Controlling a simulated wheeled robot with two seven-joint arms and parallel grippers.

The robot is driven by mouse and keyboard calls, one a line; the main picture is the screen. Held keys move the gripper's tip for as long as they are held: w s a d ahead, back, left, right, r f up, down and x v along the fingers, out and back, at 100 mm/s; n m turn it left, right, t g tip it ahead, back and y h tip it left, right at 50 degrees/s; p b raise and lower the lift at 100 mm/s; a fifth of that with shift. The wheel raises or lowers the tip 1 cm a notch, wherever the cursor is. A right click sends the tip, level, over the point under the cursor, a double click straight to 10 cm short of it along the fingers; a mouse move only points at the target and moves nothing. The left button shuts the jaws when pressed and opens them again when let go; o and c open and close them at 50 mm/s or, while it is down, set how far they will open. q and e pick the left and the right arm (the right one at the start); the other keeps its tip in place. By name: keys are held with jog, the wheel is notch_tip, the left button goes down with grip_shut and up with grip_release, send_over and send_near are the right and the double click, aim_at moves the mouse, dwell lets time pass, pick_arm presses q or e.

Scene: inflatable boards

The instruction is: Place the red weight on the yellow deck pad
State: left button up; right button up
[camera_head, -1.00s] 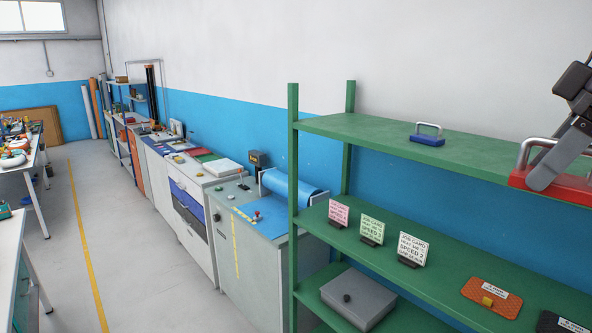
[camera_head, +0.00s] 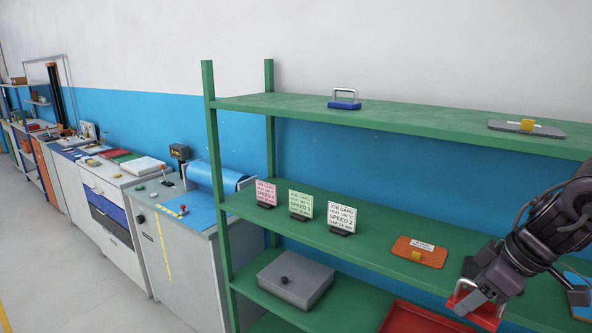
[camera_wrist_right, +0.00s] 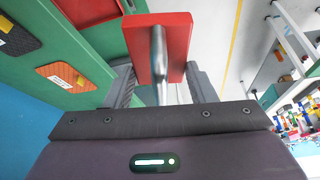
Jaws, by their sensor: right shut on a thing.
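The red weight (camera_head: 482,316) is a red block with a silver handle. My right gripper (camera_head: 474,291) is shut on its handle and holds it in front of the green shelf, at the right of the head view. The right wrist view shows the red block (camera_wrist_right: 160,45) beyond the fingers, with the handle between them. I cannot make out a yellow deck pad. An orange pad (camera_head: 419,251) with a white label and a yellow block lies on the middle shelf. My left gripper is not in view.
The top shelf (camera_head: 420,118) holds a blue weight (camera_head: 344,99) and a grey pad (camera_head: 526,127). Several job cards (camera_head: 300,205) stand on the middle shelf. Below are a grey box (camera_head: 295,278) and a red tray (camera_head: 405,318). Part of a blue item (camera_head: 580,282) shows at right.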

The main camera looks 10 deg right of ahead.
jog(key=a+f+n+b, duration=0.2)
jog(key=a+f, duration=0.6)
jog(key=a, duration=0.3)
jog(key=w+a+f+n+g+y+b, duration=0.1)
jog(key=a+f+n+b, duration=0.1)
jog(key=a+f, duration=0.7)
jog(key=shift+w+a+n+y+b, duration=0.15)
jog(key=shift+a+n+y+b, duration=0.25)
jog(key=shift+a, duration=0.7)
